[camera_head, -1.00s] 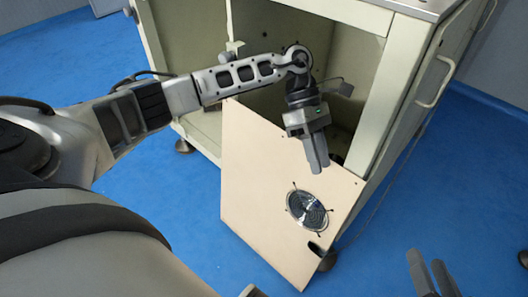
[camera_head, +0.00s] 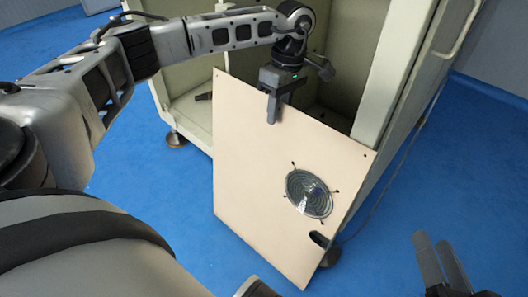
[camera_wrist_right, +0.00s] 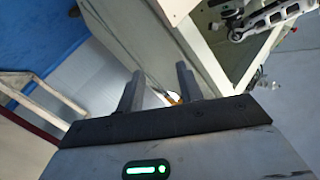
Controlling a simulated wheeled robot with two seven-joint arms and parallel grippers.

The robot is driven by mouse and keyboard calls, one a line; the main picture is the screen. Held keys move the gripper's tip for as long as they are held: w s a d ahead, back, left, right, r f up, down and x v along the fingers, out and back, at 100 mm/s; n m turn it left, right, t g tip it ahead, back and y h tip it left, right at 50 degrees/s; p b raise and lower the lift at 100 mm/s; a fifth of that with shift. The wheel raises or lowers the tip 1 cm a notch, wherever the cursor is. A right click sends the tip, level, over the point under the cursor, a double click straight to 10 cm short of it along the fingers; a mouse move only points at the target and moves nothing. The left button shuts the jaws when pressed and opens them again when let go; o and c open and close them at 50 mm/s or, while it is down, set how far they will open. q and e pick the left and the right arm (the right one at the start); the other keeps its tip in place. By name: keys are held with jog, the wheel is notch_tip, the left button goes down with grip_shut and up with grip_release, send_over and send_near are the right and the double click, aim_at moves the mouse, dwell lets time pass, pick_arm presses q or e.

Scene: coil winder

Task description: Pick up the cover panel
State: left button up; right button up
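The cover panel (camera_head: 250,170) is a flat beige plate with a round fan grille (camera_head: 309,194) and a dark slot near its lower right corner. It stands tilted in front of the open cabinet. My left gripper (camera_head: 274,110) is at the panel's top edge, with one finger visible over the front face. The other finger is mostly hidden, so its grip on the panel cannot be told. My right gripper (camera_head: 440,265) is low at the right, apart from the panel. Its fingers are apart and empty, as the right wrist view (camera_wrist_right: 158,88) shows.
The pale cabinet (camera_head: 405,70) stands behind the panel, with its open bay and a metal foot (camera_head: 175,140) at the left. A thin cable runs down its right side. Blue floor (camera_head: 140,205) is clear to the left of the panel.

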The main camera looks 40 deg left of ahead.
pick_arm(q)
jog(key=shift+s+f, duration=0.2)
jog(key=shift+f, duration=1.05)
grip_shut()
jog(key=shift+r, duration=0.1)
jog(key=shift+r, duration=0.15)
